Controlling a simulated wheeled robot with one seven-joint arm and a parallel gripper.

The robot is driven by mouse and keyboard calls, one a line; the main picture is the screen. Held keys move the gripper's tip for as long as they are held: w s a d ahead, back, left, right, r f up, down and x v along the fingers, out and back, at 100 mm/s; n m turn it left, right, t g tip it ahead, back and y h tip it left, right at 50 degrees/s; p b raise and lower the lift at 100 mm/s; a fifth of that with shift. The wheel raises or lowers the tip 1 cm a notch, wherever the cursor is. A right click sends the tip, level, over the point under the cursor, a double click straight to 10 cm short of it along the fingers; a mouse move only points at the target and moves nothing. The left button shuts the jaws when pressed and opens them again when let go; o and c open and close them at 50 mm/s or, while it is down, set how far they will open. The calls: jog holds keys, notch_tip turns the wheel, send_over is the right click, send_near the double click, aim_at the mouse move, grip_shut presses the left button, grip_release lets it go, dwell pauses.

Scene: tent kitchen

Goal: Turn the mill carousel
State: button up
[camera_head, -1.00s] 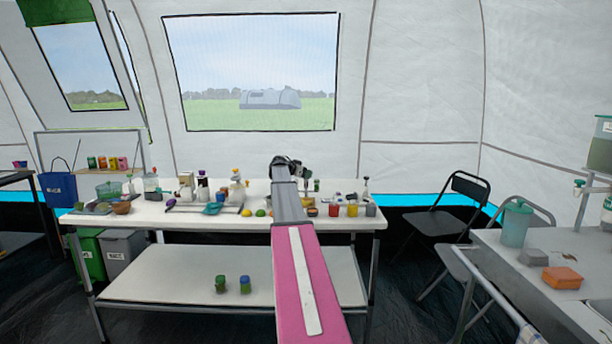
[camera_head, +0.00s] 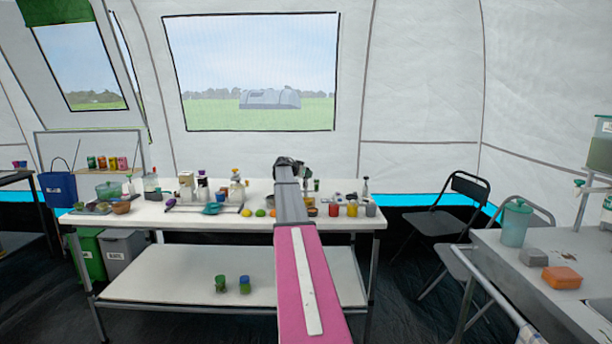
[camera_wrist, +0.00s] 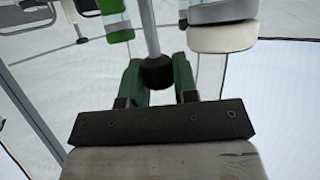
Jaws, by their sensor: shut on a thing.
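In the wrist view, the two green fingers of my gripper (camera_wrist: 158,78) stand on either side of a round dark knob (camera_wrist: 157,72) and are shut on it. The knob sits at the end of a grey post (camera_wrist: 150,30) that looks like part of the mill carousel. A green and white mill-like piece (camera_wrist: 118,22) is left of the post and a pale cylindrical piece (camera_wrist: 222,36) is right of it. Both are cut off by the frame's top edge. In the head view, my arm hides most of the carousel and the grip at the table's back edge.
The white table (camera_head: 160,215) holds bottles, a blue item (camera_head: 212,209) and fruit left of my arm. Small red (camera_head: 334,210) and yellow (camera_head: 352,209) containers stand to the right.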

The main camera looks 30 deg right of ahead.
jog(key=n+t+y, duration=0.1)
jog(key=n+t, duration=0.2)
jog(key=shift+s, duration=0.2)
jog(key=n+t+y, duration=0.5)
jog(key=shift+w+n, duration=0.15)
jog(key=shift+n, duration=0.25)
jog(key=n+y, duration=0.2)
jog(key=y, duration=0.1)
jog(key=n+t+y, duration=0.1)
jog(key=n+y, duration=0.2)
jog(key=shift+d+t, duration=0.1)
jog(key=shift+t, duration=0.2)
jog(key=shift+n+y, duration=1.6)
jog(key=shift+y, duration=0.2)
jog(key=o, duration=0.9)
